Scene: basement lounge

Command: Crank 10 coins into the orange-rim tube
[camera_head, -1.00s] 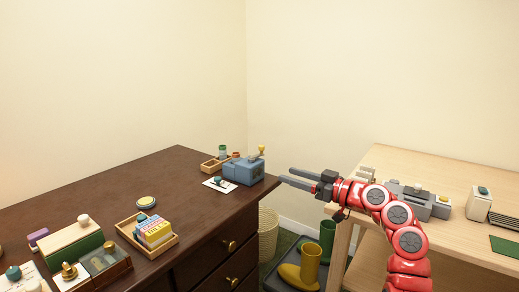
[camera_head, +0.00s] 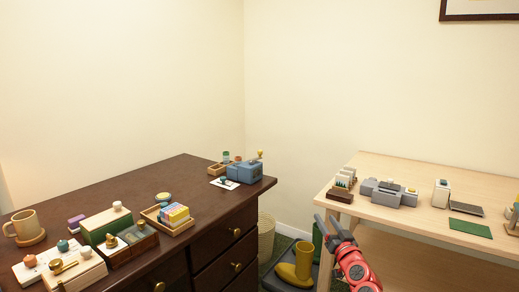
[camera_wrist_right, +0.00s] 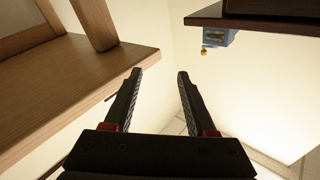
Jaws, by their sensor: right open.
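A blue box-shaped device (camera_head: 245,172) with a yellow knob (camera_head: 260,154) on top stands near the right corner of the dark desk. Behind it a small wooden holder (camera_head: 215,169) and two small tubes are partly hidden; one has a green rim (camera_head: 226,155), the other an orange-red rim (camera_head: 237,158). My right gripper (camera_head: 327,218) is open and empty, in the gap between desk and light table, apart from the device. In the right wrist view its jaws (camera_wrist_right: 160,72) are spread; the device (camera_wrist_right: 215,38) shows beyond them, upper right. My left gripper is out of view.
The dark desk (camera_head: 120,192) holds a tray of colored boxes (camera_head: 150,214), a green box (camera_head: 106,224) and a mug (camera_head: 25,227). The light table (camera_head: 420,165) carries a grey machine (camera_head: 388,193).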

